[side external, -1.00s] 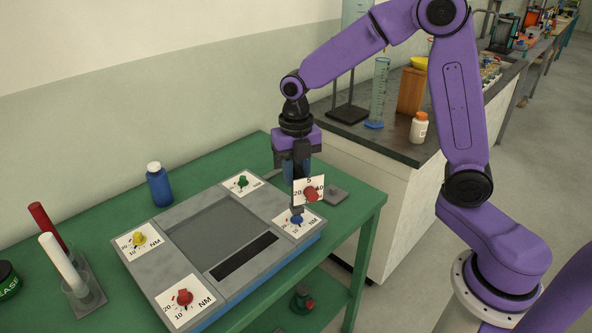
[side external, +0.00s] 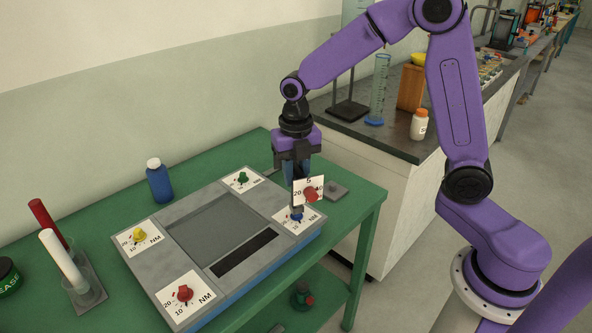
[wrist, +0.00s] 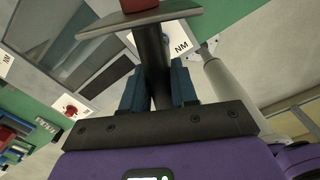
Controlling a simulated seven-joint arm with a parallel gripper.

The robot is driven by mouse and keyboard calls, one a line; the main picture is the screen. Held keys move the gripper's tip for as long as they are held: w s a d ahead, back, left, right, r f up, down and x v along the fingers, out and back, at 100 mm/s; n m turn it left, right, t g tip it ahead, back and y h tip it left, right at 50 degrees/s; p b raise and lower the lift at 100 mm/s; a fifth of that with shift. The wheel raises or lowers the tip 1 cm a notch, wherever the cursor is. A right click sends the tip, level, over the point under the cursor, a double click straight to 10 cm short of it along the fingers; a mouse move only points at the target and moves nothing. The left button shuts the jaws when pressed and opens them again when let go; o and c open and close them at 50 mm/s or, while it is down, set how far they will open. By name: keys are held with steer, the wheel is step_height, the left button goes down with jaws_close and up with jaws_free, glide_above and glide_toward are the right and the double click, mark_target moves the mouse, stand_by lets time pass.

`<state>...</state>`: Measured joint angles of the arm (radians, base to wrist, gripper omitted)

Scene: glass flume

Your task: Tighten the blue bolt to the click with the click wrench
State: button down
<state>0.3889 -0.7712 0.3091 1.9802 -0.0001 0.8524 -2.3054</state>
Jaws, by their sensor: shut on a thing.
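My gripper (side external: 297,178) is shut on the click wrench, whose dark shaft (wrist: 152,62) stands upright between the blue fingers in the wrist view. The wrench carries a white dial plate with a red knob (side external: 310,194). The wrench's lower end is at the blue bolt (side external: 296,217), on the right corner of the grey panel (side external: 215,275). The bolt is partly hidden, and I cannot tell whether the wrench is fully seated on it. The bolt stands on a white NM scale card (side external: 312,222).
The panel's other corners hold a green bolt (side external: 243,177), a yellow bolt (side external: 139,235) and a red bolt (side external: 184,292). A small grey block (side external: 337,191) lies right of the wrench. A blue bottle (side external: 159,183) and a tube rack (side external: 88,290) stand to the left on the green table (side external: 110,222).

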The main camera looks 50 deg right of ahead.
steer(key=shift+f, duration=0.6)
stand_by(0.3)
steer(key=shift+m, duration=1.2)
steer(key=shift+m, duration=1.1)
steer(key=shift+s+m, duration=0.1)
steer(key=shift+m, duration=1.1)
steer(key=shift+n, duration=0.3)
